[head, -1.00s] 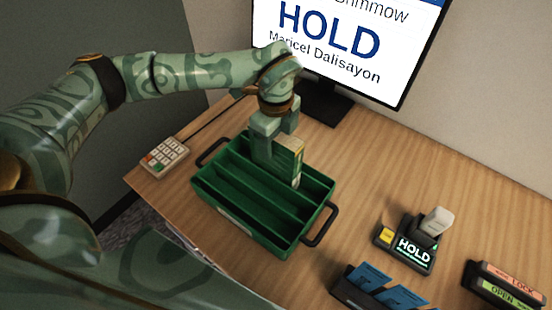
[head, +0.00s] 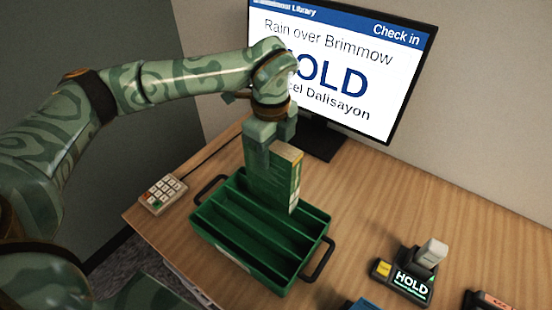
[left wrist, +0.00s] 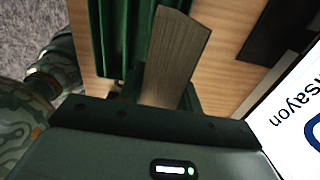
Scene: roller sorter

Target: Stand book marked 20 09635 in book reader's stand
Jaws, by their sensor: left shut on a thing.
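My left gripper (head: 270,140) is shut on a green book (head: 272,178) and holds it upright above the far part of the green divided crate (head: 245,268). A spine with pale labels faces right, but I cannot read a number on it. In the left wrist view the book (left wrist: 172,60) shows its page edges between the jaws, with the crate's green wall (left wrist: 118,40) beside it. The slots of the crate that show look empty. The reader's stand (head: 405,282), a dark base with a lit HOLD display and a pale upright piece, is at the right. My right gripper is not in view.
A monitor (head: 400,60) stands behind the crate and reads HOLD. A keypad (head: 162,195) lies left of the crate. Blue cards (head: 362,304) and another dark holder (head: 490,300) show at the bottom edge. Bare desk lies between crate and stand.

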